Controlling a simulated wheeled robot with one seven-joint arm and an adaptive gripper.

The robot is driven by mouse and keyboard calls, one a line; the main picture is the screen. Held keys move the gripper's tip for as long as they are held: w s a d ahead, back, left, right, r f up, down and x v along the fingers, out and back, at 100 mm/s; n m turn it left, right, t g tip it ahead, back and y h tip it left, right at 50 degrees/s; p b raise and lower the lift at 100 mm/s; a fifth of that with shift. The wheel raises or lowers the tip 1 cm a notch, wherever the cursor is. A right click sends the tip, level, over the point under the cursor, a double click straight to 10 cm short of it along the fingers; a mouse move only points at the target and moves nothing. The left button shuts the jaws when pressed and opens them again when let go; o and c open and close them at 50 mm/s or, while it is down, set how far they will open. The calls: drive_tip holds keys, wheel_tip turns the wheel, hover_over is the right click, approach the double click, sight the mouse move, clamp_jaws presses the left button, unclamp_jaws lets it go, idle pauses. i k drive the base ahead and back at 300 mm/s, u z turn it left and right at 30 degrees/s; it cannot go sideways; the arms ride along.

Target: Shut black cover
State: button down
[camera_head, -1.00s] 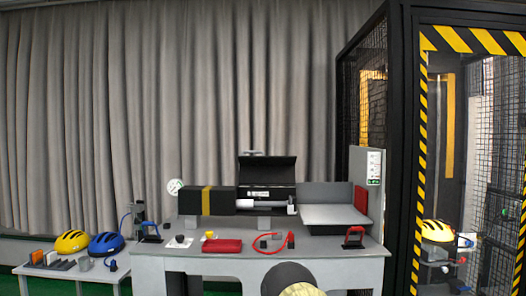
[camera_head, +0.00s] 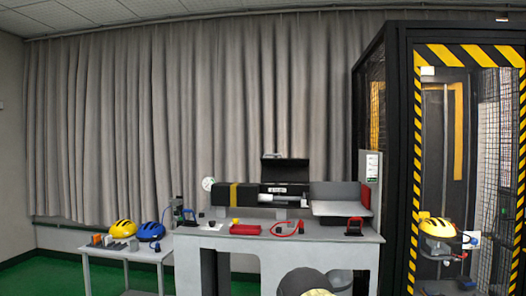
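The black cover (camera_head: 286,171) stands raised and open on the bench machine, in the middle of the picture. Below it the machine's opening shows a light cylinder and a pale label. The machine's black body with a yellow band (camera_head: 233,194) lies to the left of the opening. A rounded dark and cream part at the bottom edge seems to be mine. My gripper's fingers do not show, and nothing is seen touching the cover.
The grey bench (camera_head: 270,240) carries a red case (camera_head: 245,229), a red cable (camera_head: 288,231) and a grey tray (camera_head: 337,208). A striped cage (camera_head: 416,150) stands at right. Green floor at left is clear.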

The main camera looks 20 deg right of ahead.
sight(278, 170)
drive_tip(key=u, duration=0.6)
drive_tip(key=i, duration=0.65)
drive_tip(key=u, duration=0.7)
drive_tip(key=i, duration=0.7)
drive_tip(key=z, duration=0.85)
drive_tip(key=i, duration=0.6)
drive_tip(key=z, duration=0.7)
